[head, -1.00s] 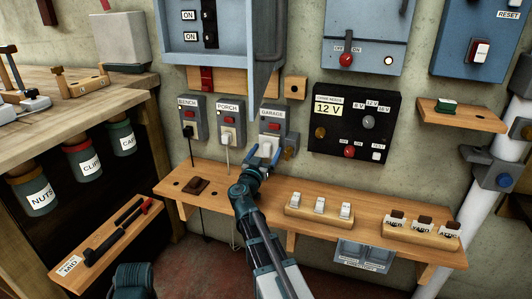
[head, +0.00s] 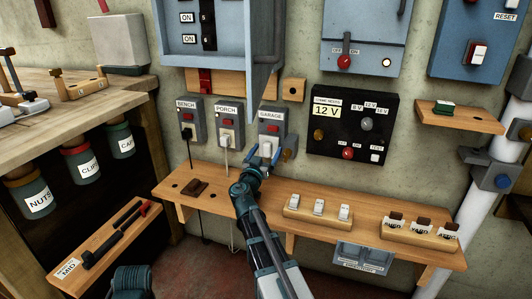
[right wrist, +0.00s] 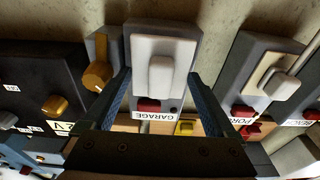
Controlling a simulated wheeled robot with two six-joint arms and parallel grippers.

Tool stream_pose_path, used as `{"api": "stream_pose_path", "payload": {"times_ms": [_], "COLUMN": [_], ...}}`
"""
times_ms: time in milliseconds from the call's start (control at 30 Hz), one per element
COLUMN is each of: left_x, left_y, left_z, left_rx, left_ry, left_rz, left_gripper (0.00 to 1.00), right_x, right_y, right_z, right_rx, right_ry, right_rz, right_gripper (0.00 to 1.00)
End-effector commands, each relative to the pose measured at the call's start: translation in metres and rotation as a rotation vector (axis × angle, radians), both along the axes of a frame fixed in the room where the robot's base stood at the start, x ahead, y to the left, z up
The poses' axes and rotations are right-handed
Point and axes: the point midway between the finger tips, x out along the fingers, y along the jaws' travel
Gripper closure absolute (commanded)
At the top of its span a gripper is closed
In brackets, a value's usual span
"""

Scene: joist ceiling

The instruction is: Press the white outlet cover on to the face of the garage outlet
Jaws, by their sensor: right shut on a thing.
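The garage outlet (head: 271,127) is a grey wall box with a red button and a GARAGE label, above the wooden shelf. In the right wrist view the box appears upside down, with its label (right wrist: 152,115) below the white cover. The white outlet cover (right wrist: 160,75) is a pale plate with a raised middle. It lines up with the outlet's face; whether it is fully seated I cannot tell. My right gripper (head: 264,157) is shut on the cover, with blue fingers (right wrist: 161,75) along its two sides.
The porch (head: 228,124) and bench (head: 192,120) outlets, with cords plugged in, are to the left. A brass knob (right wrist: 97,75) sits close beside the garage outlet. A black 12 V panel (head: 352,125) is to the right. The shelf (head: 270,198) below holds several switch blocks.

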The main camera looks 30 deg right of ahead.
Motion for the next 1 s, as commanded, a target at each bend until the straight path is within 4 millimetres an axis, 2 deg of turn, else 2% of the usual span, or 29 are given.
{"api": "stream_pose_path", "payload": {"times_ms": [467, 500, 533, 833, 1000], "left_x": [0.000, 0.000, 0.000, 0.000, 0.000], "left_y": [0.000, 0.000, 0.000, 0.000, 0.000], "left_z": [0.000, 0.000, 0.000, -0.001, -0.004], "left_rx": [0.000, 0.000, 0.000, 0.000, 0.000], "left_ry": [0.000, 0.000, 0.000, 0.000, 0.000], "left_rz": [0.000, 0.000, 0.000, 0.000, 0.001], "left_gripper": [0.04, 0.04, 0.04, 0.04, 0.04], "right_x": [0.005, 0.005, 0.005, 0.002, -0.015], "right_y": [-0.005, -0.005, -0.005, -0.002, 0.016], "right_z": [0.000, 0.000, 0.000, -0.001, -0.004], "right_rx": [0.001, 0.001, 0.001, 0.000, 0.000], "right_ry": [0.001, 0.001, 0.001, 0.000, 0.000], "right_rz": [0.001, 0.001, 0.001, 0.001, 0.003], "right_gripper": [0.76, 0.05, 0.00, 0.00, 0.00]}}
